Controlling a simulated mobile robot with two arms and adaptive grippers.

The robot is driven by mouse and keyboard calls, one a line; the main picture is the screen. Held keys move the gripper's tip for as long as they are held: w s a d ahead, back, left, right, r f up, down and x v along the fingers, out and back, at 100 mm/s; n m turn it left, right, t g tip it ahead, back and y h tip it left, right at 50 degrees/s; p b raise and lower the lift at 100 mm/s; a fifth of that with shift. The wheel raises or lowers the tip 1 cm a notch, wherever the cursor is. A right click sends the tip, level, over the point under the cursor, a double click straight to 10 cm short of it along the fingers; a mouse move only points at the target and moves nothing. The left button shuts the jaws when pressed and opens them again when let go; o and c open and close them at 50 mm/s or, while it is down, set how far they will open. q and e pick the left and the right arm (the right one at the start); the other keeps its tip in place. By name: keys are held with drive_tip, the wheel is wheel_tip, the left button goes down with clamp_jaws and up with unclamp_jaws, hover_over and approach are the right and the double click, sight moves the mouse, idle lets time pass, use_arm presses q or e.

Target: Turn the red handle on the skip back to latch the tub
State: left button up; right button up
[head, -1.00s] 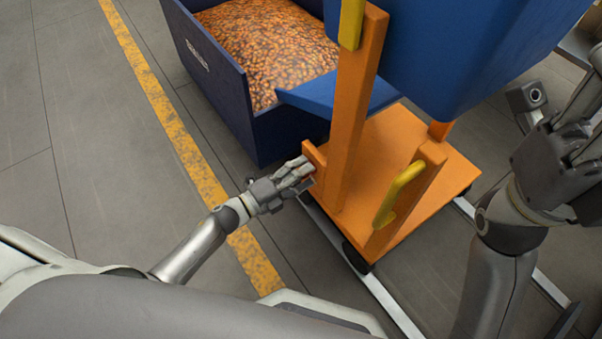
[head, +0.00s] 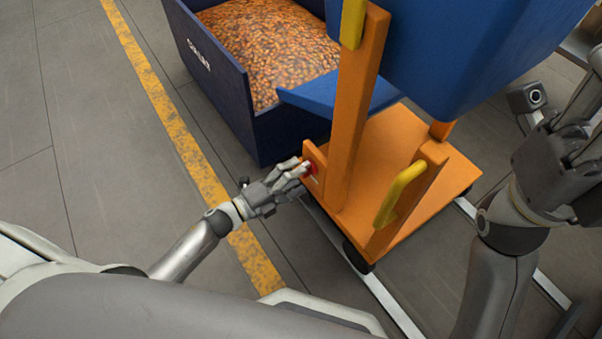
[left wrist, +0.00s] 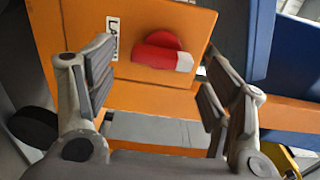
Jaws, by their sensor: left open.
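The red handle (head: 311,168) sits on an orange panel (head: 314,155) low on the skip's orange frame. In the left wrist view the red handle (left wrist: 160,52) is a round disc with a bar lying roughly level, its pale end to the right. A white label stands left of it. My left gripper (head: 300,174) is at the panel, its fingers near the handle. In the left wrist view its two fingers (left wrist: 156,72) are spread apart with nothing between them. The blue tub (head: 450,55) is above the orange frame. My right gripper (head: 575,150) is at the right edge, its jaws unclear.
A dark blue bin (head: 225,85) full of small orange-brown pieces stands behind the panel. Yellow grips (head: 400,193) are on the orange posts. A yellow floor line (head: 170,120) runs on the left, where the floor is clear.

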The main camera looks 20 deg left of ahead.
use_arm(q)
drive_tip(key=v, duration=1)
